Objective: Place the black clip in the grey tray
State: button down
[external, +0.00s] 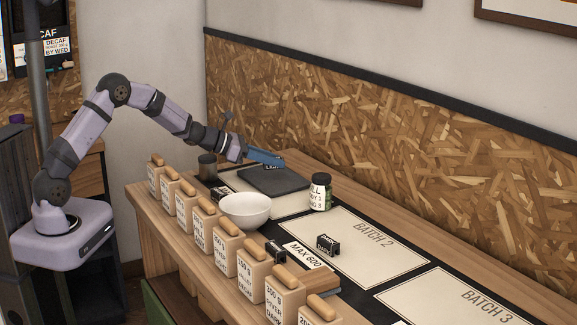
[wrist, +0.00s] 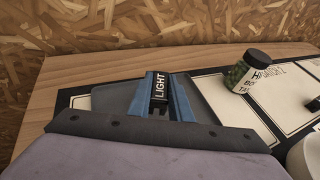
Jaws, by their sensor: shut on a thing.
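My gripper (external: 267,159) has blue fingers and is shut on a black clip (external: 272,167) with a white LIGHT label. In the wrist view the clip (wrist: 159,90) sits between the two fingers (wrist: 160,80). The grey tray (external: 275,182) is a flat dark slab on the bench, below and just in front of the clip in the external view. In the wrist view the tray (wrist: 208,100) shows on both sides of the fingers. I cannot tell whether the clip touches the tray. Its lower part is hidden.
A dark-lidded jar (external: 320,193) stands right of the tray. A white bowl (external: 246,210) and a dark cup (external: 207,166) stand nearer the front. Other black clips lie by the MAX 600 card (external: 308,256) and on the BATCH 2 mat (external: 375,245). Several labelled bags line the front edge.

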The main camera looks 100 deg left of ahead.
aim_at(273, 181)
jog(key=shift+f, duration=1.85)
jog(key=shift+f+b, duration=0.25)
jog(key=shift+b, duration=0.05)
jog(key=c, duration=1.6)
grip_release()
jog(key=shift+r, duration=0.1)
jog(key=shift+r, duration=0.1)
jog(key=shift+r+p, duration=0.15)
jog(key=shift+p, duration=0.2)
jog(key=b+v, duration=0.1)
jog(key=v, duration=1.1)
jog(key=shift+b, duration=0.4)
